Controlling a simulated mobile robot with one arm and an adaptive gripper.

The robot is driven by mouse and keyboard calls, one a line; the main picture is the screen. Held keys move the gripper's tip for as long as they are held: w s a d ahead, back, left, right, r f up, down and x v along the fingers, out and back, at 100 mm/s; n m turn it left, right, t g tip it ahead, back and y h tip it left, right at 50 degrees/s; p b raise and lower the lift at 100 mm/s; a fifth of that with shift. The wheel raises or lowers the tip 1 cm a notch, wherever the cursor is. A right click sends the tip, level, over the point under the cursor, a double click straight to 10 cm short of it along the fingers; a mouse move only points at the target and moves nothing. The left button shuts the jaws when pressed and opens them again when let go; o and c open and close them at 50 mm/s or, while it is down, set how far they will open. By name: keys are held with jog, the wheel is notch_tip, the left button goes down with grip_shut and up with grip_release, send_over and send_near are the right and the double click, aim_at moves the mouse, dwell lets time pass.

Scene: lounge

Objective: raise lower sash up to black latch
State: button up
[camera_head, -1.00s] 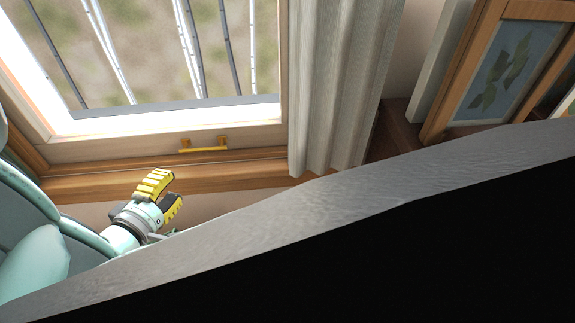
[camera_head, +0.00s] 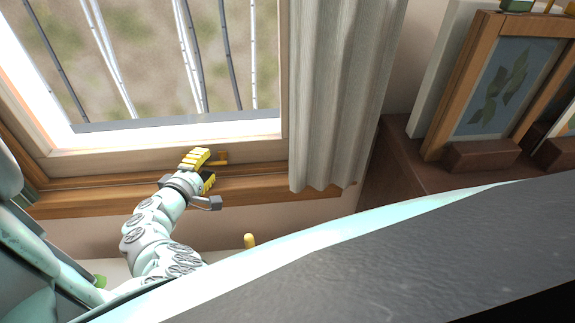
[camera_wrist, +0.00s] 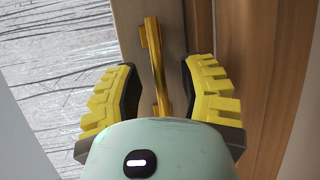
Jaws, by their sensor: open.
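The lower sash (camera_head: 120,152) of the window has a pale wooden bottom rail. In the head view its yellow handle (camera_head: 221,158) is partly hidden behind my gripper (camera_head: 204,170). The wrist view shows the handle (camera_wrist: 156,62) as a yellow bar on the rail, lying between the two yellow fingers of my gripper (camera_wrist: 158,92). The fingers are open, one on each side of the bar, with a gap to each. I cannot tell how deep the bar sits between them. The black latch is not visible in either view.
A grey-white curtain (camera_head: 335,95) hangs just right of the window. A wooden sill (camera_head: 255,190) runs below the sash. Framed pictures (camera_head: 497,85) stand on a brown surface at the right. A large grey surface (camera_head: 400,260) fills the lower right foreground.

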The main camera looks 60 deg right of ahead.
jog(key=shift+d, duration=0.35)
grip_shut()
dwell(0.3)
jog(key=shift+a, duration=0.1)
